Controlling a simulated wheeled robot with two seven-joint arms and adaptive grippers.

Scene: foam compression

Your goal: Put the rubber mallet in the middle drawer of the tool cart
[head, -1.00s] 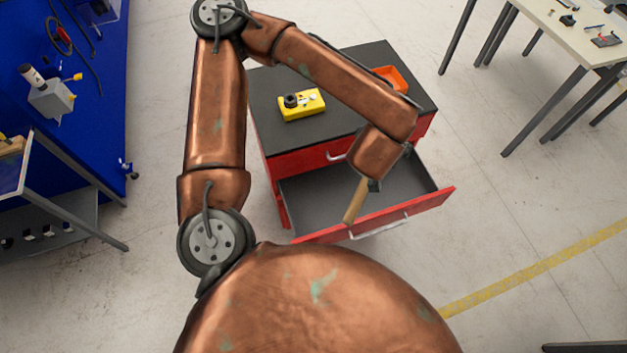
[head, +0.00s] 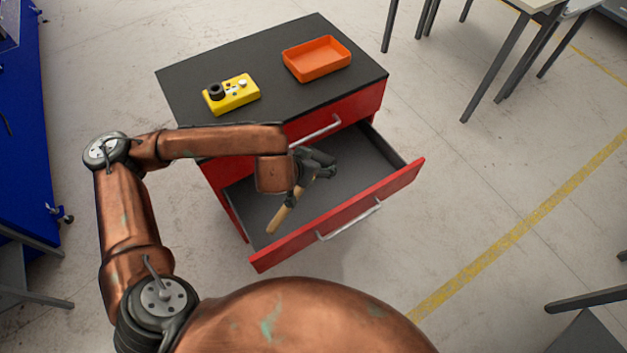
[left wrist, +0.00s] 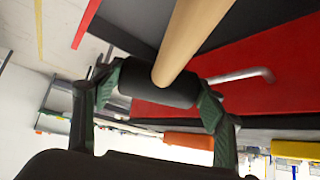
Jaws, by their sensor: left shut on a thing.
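The rubber mallet has a pale wooden handle (head: 284,216) and a black cylindrical head (left wrist: 160,84). My left gripper (head: 316,165) is shut on its head, as the left wrist view shows. The mallet is over the open drawer (head: 365,155), handle slanting toward the drawer's front left. I cannot tell whether it touches the drawer floor. The red tool cart (head: 345,105) has this drawer pulled out below a shut top drawer. The drawer's visible floor is grey and bare. My right gripper is not in view.
On the cart's dark top are a yellow box (head: 231,95) with a black knob and an orange tray (head: 317,60). A blue workbench (head: 20,130) stands at the left, and a table (head: 530,8) at the back right.

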